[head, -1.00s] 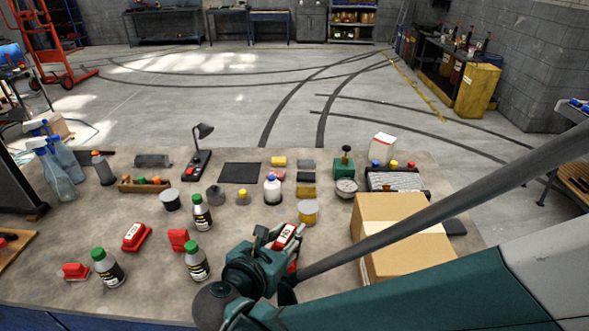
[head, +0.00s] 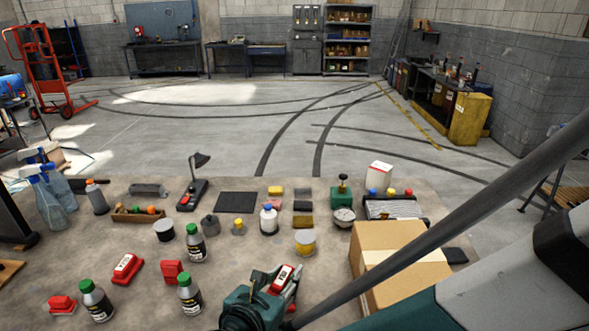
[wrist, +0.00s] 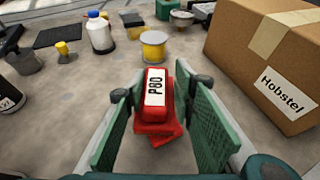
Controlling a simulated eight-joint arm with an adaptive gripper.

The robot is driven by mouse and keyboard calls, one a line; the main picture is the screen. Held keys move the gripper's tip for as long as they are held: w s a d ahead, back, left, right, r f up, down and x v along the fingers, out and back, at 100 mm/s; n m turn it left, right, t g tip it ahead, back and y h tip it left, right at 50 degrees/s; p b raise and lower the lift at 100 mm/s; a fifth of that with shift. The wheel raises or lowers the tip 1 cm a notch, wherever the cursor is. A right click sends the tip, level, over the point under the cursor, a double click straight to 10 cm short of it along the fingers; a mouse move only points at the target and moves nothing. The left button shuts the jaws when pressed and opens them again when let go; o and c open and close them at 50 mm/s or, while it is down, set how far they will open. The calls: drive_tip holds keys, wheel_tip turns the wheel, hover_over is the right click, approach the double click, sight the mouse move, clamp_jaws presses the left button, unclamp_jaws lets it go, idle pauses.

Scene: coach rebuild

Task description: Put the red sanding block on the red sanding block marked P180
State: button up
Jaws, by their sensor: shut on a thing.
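My gripper (head: 276,285) is at the front of the bench, shut on a red sanding block (head: 283,278) with a white label. In the wrist view my gripper (wrist: 158,118) has its green pads either side of this red block (wrist: 155,112), whose label reads P80. A wider, slightly turned red part shows beneath it; I cannot tell if it is the same block. To the left lie a red block with a white label (head: 127,268), too small to read, a red block with no visible label (head: 172,271), and another red block (head: 61,305) at the front left.
Green-capped bottles (head: 189,294) stand among the red blocks. A cardboard box (head: 388,262) is right of my gripper. A yellow tin (head: 305,242) and a white bottle (head: 269,219) stand behind it. Bare bench (head: 235,265) lies between the bottles and my gripper.

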drive_tip(key=o, duration=1.1)
drive_tip(key=shift+r, duration=0.2)
drive_tip(key=shift+p+v, duration=1.4)
drive_tip(key=shift+v, duration=4.55)
drive_tip(key=shift+s+f, duration=0.1)
drive_tip(key=shift+o, duration=1.2)
